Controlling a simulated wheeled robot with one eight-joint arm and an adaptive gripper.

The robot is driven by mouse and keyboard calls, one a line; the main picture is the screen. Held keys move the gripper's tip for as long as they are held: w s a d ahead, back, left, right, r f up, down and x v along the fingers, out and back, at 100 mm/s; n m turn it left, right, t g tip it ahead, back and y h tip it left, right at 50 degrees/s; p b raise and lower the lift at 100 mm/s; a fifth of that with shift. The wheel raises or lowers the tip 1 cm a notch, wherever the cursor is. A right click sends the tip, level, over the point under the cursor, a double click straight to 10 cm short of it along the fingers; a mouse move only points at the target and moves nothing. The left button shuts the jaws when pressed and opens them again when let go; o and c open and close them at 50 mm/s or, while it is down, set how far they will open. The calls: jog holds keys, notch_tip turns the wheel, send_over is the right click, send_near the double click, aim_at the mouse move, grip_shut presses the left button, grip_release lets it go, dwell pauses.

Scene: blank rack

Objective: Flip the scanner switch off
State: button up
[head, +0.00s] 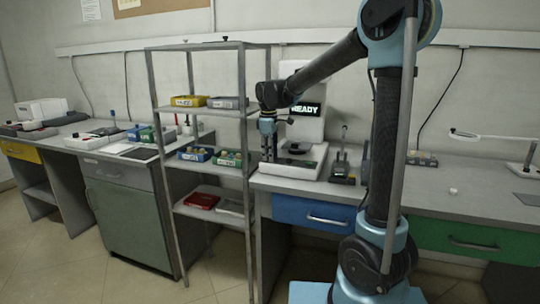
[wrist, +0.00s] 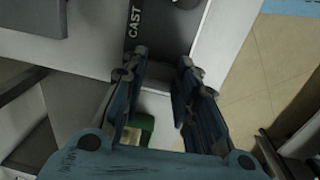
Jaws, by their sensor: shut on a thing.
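The white scanner (head: 298,170) stands on the bench in the head view, with its lit screen (head: 306,109) reading READY. My gripper (head: 269,153) points down at the left front corner of the scanner's base. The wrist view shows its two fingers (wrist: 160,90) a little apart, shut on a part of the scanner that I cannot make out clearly. A dark strip lettered CAST (wrist: 134,22) lies on a pale surface just beyond the fingertips. I cannot make out the switch itself; the fingers and arm hide that corner.
A metal rack (head: 245,120) stands close to the left of my gripper, with a yellow bin (head: 188,101) and several other bins on its shelves. A dark stand (head: 342,168) is right of the scanner. The bench (head: 450,192) farther right is mostly clear.

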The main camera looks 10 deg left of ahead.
jog(key=shift+w+g, duration=0.3)
jog(key=shift+g, duration=0.5)
jog(key=o, duration=1.1)
jog(key=shift+c, duration=0.2)
notch_tip(320, 180, up, 12)
jog(key=shift+w+d, duration=0.15)
jog(key=shift+w, duration=0.25)
